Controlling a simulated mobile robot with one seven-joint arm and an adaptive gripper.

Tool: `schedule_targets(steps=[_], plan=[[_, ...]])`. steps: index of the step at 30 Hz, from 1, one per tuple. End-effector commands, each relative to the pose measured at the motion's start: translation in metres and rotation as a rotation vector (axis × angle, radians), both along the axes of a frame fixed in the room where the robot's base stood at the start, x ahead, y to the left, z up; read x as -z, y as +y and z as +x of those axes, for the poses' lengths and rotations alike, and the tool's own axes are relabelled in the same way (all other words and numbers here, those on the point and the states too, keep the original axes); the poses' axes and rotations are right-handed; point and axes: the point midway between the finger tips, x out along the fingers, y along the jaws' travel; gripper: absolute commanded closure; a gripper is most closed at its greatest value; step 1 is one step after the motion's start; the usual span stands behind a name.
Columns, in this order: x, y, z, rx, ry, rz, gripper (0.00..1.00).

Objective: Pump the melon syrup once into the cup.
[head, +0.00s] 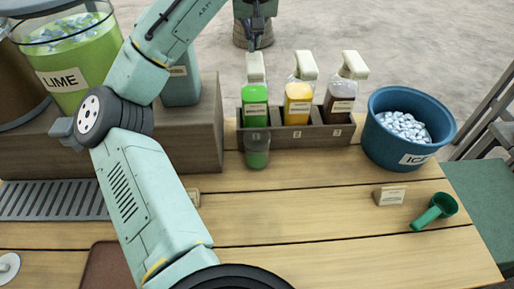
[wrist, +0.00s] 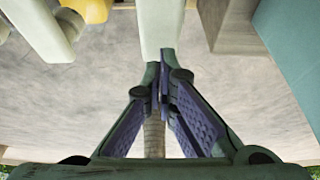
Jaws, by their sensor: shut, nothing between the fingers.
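The green syrup bottle (head: 255,104), with a pale pump head (head: 254,68), stands in the left slot of a dark wooden rack. Its label is too small to read, but its colour fits melon. A clear cup (head: 257,158) stands in front of it, under the spout, and looks green inside. My gripper (head: 254,46) is shut and empty, just above the green bottle's pump head in the head view. In the wrist view the shut fingertips (wrist: 162,82) are close to the pale pump head (wrist: 160,25). I cannot tell whether they touch it.
Yellow (head: 298,104) and dark (head: 340,104) pump bottles stand close on the right in the rack (head: 322,134). A blue ice bucket (head: 374,150), small card (head: 389,196) and green scoop (head: 434,212) lie farther right. A lime dispenser (head: 88,88) stands left. The front middle table is clear.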

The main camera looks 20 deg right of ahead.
Motion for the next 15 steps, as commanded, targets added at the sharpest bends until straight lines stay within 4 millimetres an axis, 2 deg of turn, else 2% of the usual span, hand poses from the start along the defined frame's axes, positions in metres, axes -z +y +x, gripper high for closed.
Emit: schedule_targets(steps=[15], plan=[[-0.046, 0.000, 0.000, 0.000, -0.002, 0.001, 1.00]])
